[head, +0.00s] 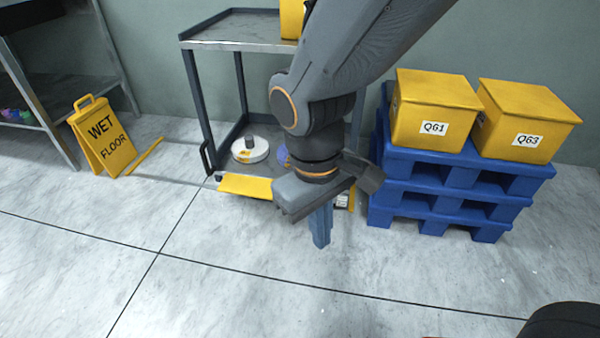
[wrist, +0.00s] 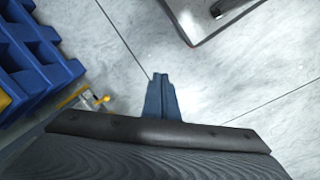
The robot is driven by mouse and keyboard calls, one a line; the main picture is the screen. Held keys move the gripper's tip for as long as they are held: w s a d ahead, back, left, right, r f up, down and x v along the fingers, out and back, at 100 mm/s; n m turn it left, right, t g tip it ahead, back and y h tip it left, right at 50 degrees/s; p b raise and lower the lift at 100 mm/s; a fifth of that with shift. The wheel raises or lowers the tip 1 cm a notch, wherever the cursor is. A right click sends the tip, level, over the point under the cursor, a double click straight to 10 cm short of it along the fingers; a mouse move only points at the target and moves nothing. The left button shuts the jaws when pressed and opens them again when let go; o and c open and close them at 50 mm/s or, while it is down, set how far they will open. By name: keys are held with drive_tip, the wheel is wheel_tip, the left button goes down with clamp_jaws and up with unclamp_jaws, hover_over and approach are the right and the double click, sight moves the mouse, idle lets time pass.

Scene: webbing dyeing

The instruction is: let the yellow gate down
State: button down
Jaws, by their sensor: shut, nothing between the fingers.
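A yellow panel (head: 245,186), which looks like the gate, shows along the front lower edge of the grey cart. Its right part is hidden behind my gripper, and I cannot tell how far it is tilted. My gripper (head: 321,240) points down in front of the cart's lower right side, with its blue fingers together and nothing between them. The fingers also show in the wrist view (wrist: 162,85), above bare floor. A yellow piece with an orange knob (wrist: 104,99) shows left of the fingers there; I cannot tell whether it belongs to the gate.
The cart (head: 215,45) holds a white round object (head: 250,150) on its low shelf. Blue pallets (head: 455,175) with yellow boxes (head: 432,110) stand to the right. A wet floor sign (head: 102,135) stands left, with a yellow strip (head: 145,157) beside it.

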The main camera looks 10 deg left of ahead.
drive_tip(key=w+a+f+n+t+h+b, duration=0.3)
drive_tip(key=w+f+n+t+h+b, duration=0.45)
drive_tip(key=w+f+n, duration=1.15)
drive_tip(key=w+a+f+n+t+y+b, duration=0.1)
drive_tip(key=w+a+f+n+t+y, duration=0.25)
drive_tip(key=f, duration=0.55)
drive_tip(key=w+a+f+n+t+y+b, duration=0.1)
drive_tip(key=w+a+f+t, duration=0.1)
drive_tip(key=w+a+f, duration=0.5)
drive_tip(key=w+a+f+n+t+y+b, duration=0.1)
drive_tip(key=w+a+f+n+t+y, duration=0.2)
drive_tip(key=f, duration=0.7)
drive_tip(key=w+f+b, duration=0.2)
drive_tip(key=w+b, duration=0.3)
drive_tip(key=w, duration=0.3)
drive_tip(key=shift+g, duration=0.4)
drive_tip(key=shift+s+a+r+b, duration=0.15)
drive_tip(key=shift+r+b, duration=0.3)
drive_tip(key=shift+r, duration=0.6)
drive_tip(key=shift+a+r+b, duration=0.15)
drive_tip(key=shift+r+b, duration=0.25)
drive_tip(key=shift+r, duration=0.6)
